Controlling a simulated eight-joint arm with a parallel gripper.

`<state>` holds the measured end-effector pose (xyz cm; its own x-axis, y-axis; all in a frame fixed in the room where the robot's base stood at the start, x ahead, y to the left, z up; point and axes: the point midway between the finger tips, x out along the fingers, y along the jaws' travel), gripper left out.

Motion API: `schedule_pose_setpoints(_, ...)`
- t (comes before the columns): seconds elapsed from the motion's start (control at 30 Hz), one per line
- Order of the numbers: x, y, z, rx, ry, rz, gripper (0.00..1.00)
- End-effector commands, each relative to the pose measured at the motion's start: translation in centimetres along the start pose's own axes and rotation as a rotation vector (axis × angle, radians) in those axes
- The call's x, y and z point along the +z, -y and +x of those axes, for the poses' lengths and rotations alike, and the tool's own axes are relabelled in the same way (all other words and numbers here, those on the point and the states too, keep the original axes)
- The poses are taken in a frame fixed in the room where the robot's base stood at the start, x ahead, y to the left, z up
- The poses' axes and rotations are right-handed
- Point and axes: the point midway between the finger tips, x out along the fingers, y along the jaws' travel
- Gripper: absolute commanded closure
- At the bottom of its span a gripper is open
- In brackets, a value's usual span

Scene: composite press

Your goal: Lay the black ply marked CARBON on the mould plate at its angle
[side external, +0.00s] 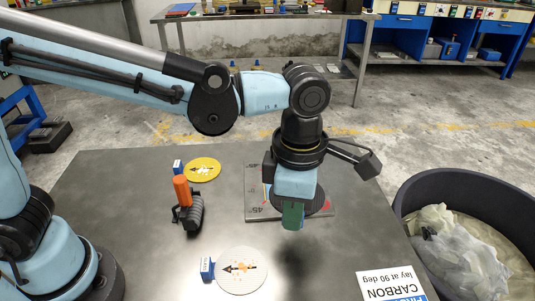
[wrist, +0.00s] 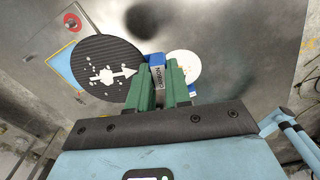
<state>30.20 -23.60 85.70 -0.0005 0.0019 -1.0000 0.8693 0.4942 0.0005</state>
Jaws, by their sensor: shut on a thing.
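The black ply is a round ribbed disc with a white arrow; it shows in the wrist view (wrist: 108,72) and partly behind my gripper in the side view (side external: 316,202). Its blue tab (wrist: 155,60) has a label reading CARBON. My gripper (side external: 292,218) has green fingers, shut on this tab in the wrist view (wrist: 161,80). In the wrist view the arrow points right, towards the tab. The grey mould plate (side external: 256,190) with 45° marks lies under and behind the ply. I cannot tell whether the ply touches it.
A yellow disc (side external: 202,169) and a white disc (side external: 241,272), each with a blue tab, lie on the table. An orange-handled roller (side external: 192,212) stands between them. An upside-down card (side external: 391,284) reads CARBON, lay at 90 deg. A dark bin (side external: 405,198) stands at the right.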

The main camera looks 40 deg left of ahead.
Motion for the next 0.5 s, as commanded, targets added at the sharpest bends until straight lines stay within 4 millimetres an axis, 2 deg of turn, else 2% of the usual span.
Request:
schedule_pose_setpoints(0.03, 0.0, -0.8, 0.0, 0.000, 0.000, -0.075, 1.00)
schedule_pose_setpoints(0.2, 0.1, -2.3, -0.1, 0.000, 0.000, -0.234, 1.00)
schedule_pose_setpoints(0.37, -0.1, -4.0, 0.7, 0.000, -0.001, -0.277, 1.00)
schedule_pose_setpoints(0.5, -0.6, -6.8, 2.4, 0.000, 0.000, -0.278, 1.00)
